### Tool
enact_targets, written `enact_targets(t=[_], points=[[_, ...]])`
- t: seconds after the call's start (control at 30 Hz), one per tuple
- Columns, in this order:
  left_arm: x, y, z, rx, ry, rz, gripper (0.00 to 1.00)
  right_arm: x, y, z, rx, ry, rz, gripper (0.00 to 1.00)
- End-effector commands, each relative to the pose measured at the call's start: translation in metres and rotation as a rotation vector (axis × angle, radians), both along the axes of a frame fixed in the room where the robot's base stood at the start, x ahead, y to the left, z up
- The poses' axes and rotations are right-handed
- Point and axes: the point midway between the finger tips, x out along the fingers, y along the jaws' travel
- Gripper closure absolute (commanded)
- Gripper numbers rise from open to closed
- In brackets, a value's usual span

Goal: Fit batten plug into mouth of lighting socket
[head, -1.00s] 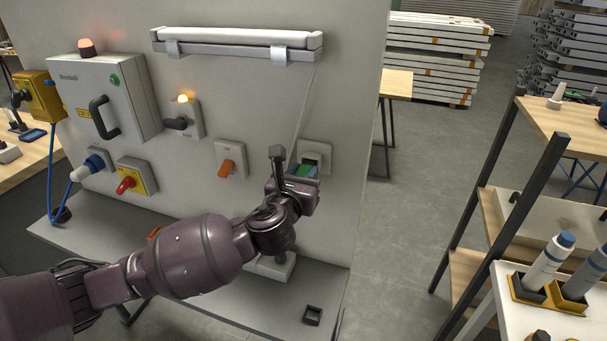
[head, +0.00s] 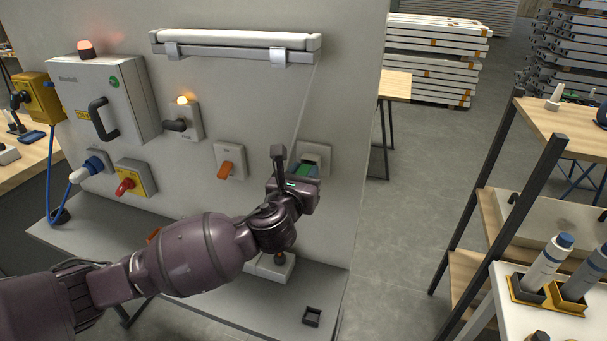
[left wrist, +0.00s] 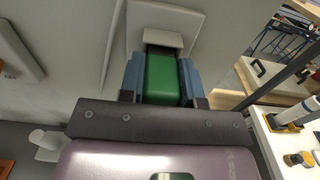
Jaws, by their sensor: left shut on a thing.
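The batten plug is a green block (left wrist: 161,78) in the left wrist view, held between the two blue fingers of my left gripper (head: 304,172). A little green also shows in the head view. The lighting socket (head: 316,151) is a white plate with a raised housing on the wall. In the left wrist view, its pale housing (left wrist: 163,39) is directly ahead of the plug, with a dark gap at its lower edge. The plug's front end is at or very close to this mouth; I cannot tell whether it is inside. My right gripper is out of view.
A white batten lamp (head: 236,40) is on the wall above, with a thin cord running down towards the socket. An orange-handled switch (head: 227,168) is left of the socket. A grey shelf (head: 200,302) runs below. A rack (head: 481,205) stands at the right.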

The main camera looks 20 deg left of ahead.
Motion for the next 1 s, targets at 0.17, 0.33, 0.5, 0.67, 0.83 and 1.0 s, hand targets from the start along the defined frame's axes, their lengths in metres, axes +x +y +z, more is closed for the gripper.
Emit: enact_targets(t=[0.17, 0.33, 0.5, 0.67, 0.83, 1.0], points=[[0.0026, 0.0002, 0.0011, 0.000, -0.002, 0.001, 1.00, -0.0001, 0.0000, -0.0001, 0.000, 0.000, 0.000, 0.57], [0.0044, 0.0003, 0.0013, 0.000, -0.002, 0.002, 1.00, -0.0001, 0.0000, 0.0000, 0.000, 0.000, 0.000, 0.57], [0.0063, 0.0005, 0.0014, 0.000, -0.003, 0.002, 1.00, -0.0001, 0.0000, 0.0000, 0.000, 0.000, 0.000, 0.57], [0.0064, 0.0007, 0.0018, 0.000, -0.003, 0.002, 1.00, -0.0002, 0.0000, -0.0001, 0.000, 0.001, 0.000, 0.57], [0.0063, 0.0007, 0.0018, 0.000, -0.003, 0.002, 0.51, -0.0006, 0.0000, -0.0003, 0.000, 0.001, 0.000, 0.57], [0.0057, 0.0003, 0.0010, 0.000, -0.002, 0.001, 0.39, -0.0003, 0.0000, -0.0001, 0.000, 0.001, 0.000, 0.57]])
